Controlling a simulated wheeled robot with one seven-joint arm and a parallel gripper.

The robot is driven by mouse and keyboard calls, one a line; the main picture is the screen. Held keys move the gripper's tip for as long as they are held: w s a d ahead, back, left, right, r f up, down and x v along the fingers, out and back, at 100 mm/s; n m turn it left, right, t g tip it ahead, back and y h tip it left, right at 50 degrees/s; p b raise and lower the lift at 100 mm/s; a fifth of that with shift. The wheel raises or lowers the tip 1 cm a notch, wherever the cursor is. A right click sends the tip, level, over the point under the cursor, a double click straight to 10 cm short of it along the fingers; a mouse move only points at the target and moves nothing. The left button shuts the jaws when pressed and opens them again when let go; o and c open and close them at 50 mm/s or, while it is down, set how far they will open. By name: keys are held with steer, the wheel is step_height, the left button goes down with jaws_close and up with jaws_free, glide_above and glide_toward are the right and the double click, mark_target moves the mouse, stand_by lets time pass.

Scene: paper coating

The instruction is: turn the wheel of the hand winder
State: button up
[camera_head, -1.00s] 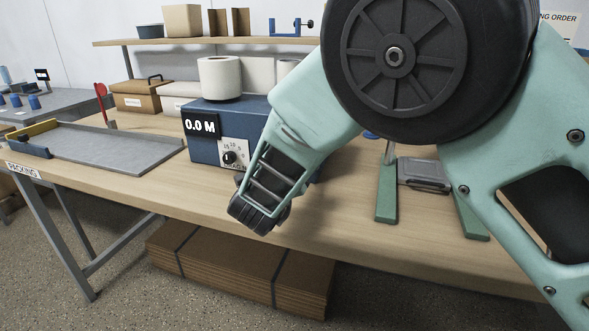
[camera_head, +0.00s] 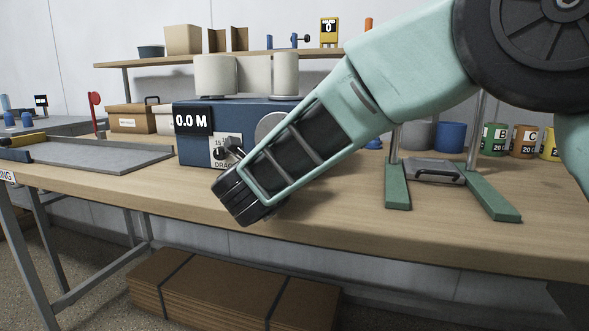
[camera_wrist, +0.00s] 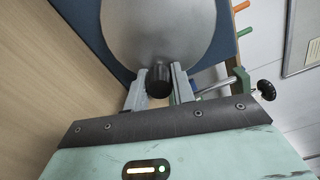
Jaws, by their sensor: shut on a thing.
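The hand winder (camera_head: 194,150) is a blue box on the bench with a "0.0 M" display (camera_head: 189,121) and a drag dial (camera_head: 220,153) on its front. Its round grey wheel (camera_head: 271,124) is mostly hidden behind my arm in the head view. In the wrist view the wheel (camera_wrist: 157,30) fills the top middle, with a black knob (camera_wrist: 158,84) near its rim. My gripper (camera_wrist: 163,82) has one finger on each side of this knob and is shut on it. The head view largely hides the fingers.
Pale rolls (camera_head: 215,76) sit on top of the winder. A grey tray (camera_head: 105,158) lies to its left. A green-footed stand (camera_head: 398,185) and coloured cans (camera_head: 494,140) stand to the right. A shelf (camera_head: 150,61) runs behind. The bench's front edge is near my wrist.

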steer(key=shift+a+f+m+b, duration=0.1)
steer(key=shift+f+m+b, duration=0.05)
steer(key=shift+m+b, duration=0.15)
steer(key=o, duration=1)
steer(key=p+v, duration=0.1)
steer(key=v, duration=1.6)
steer(key=shift+s+p, duration=0.2)
steer(key=shift+p, duration=0.1)
